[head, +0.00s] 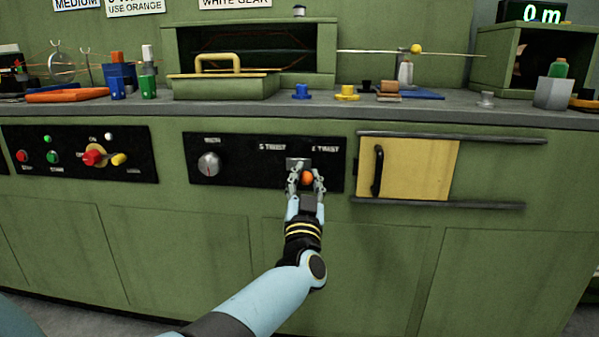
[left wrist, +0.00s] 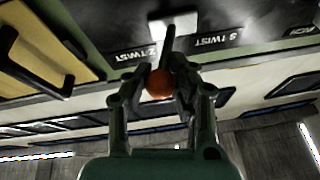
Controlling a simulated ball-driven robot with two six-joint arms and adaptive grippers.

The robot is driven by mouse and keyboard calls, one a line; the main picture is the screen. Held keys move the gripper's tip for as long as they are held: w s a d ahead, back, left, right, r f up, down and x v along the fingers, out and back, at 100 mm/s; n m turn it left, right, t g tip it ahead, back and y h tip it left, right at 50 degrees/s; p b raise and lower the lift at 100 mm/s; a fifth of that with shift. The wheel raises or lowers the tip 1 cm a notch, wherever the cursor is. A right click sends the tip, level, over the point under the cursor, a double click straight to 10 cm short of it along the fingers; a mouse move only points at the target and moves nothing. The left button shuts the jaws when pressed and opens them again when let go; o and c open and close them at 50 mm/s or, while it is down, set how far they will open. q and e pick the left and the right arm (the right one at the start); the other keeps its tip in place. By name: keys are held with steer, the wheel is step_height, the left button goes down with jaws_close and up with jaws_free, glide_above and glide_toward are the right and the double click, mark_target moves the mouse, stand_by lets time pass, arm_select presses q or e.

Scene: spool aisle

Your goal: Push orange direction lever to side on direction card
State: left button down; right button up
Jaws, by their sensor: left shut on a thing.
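The direction card (head: 232,170) is a black panel on the green cabinet front, with a knob at its left and the labels "S TWIST" and "Z TWIST" at its right. The orange lever ball (head: 307,178) shows between the fingers of my left gripper (head: 306,181), below and between the two labels. My left gripper is shut on the ball. In the left wrist view the orange ball (left wrist: 160,84) sits between the two fingers, with a dark stem and a pale plate (left wrist: 172,22) beyond it. The fingers partly hide the lever. My right gripper is not in view.
A yellow door (head: 415,168) with a black handle is right of the card. A black panel (head: 80,153) with red, green and yellow controls is at the left. The grey counter (head: 330,110) above holds spools, tools and a green tray (head: 225,87).

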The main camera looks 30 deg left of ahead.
arm_select(q)
steer(key=shift+w+d+f+n+g+y, duration=0.1)
steer(key=shift+w+d+n+g+y, duration=0.25)
steer(key=shift+y, duration=0.3)
steer(key=shift+w+d+f+n+g+y, duration=0.1)
steer(key=shift+d+n+g+y, duration=0.1)
steer(key=shift+n+g+y, duration=0.35)
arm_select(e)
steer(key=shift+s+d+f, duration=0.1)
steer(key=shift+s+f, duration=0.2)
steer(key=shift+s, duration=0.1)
arm_select(q)
steer(key=c, duration=1)
jaws_free()
steer(key=shift+d+r, duration=0.1)
step_height(320, 180, up, 10)
